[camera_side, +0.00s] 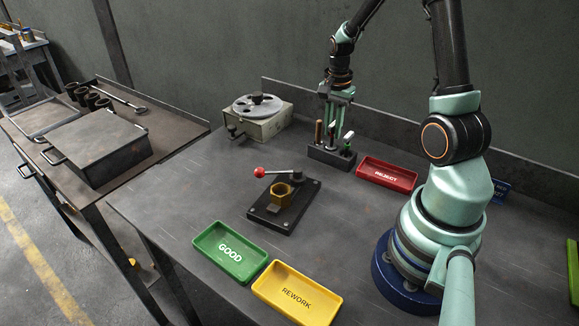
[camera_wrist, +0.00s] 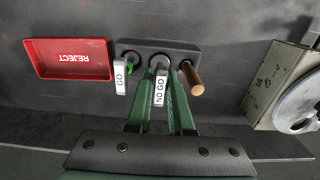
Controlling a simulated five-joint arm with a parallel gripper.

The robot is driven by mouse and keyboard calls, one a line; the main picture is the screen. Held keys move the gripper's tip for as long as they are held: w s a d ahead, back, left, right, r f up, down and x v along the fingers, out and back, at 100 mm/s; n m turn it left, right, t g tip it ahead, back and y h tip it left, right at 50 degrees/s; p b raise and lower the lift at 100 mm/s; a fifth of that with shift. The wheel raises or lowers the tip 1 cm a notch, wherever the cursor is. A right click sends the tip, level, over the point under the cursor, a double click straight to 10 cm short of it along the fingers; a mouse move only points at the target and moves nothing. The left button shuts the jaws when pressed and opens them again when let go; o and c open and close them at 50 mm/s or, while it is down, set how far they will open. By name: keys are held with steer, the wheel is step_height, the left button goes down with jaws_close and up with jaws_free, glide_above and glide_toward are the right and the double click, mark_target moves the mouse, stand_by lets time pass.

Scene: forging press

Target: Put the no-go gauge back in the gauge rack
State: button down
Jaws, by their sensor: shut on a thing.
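The gauge rack (camera_side: 329,157) is a dark block at the back of the bench; it also shows in the wrist view (camera_wrist: 190,48). The no-go gauge (camera_wrist: 160,91), with a white NO GO tag, is between the fingers of my gripper (camera_wrist: 161,76). My gripper (camera_side: 335,130) is shut on it, pointing down at the middle of the rack. The gauge's lower end is at the rack's middle place; I cannot tell how deep it sits. The go gauge (camera_wrist: 122,79), with green on it, stands on one side, and a brown-handled tool (camera_wrist: 193,79) on the other.
A red REJECT tray (camera_side: 387,174) stands close beside the rack. A round-topped device (camera_side: 259,117) is at the back left. A clamp fixture with a brass nut (camera_side: 283,195) is mid-bench. Green GOOD (camera_side: 230,251) and yellow REWORK (camera_side: 297,292) trays lie in front.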

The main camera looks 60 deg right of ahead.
steer(key=shift+f, duration=0.7)
stand_by(0.3)
steer(key=c, duration=0.7)
jaws_free()
steer(key=shift+r, duration=5)
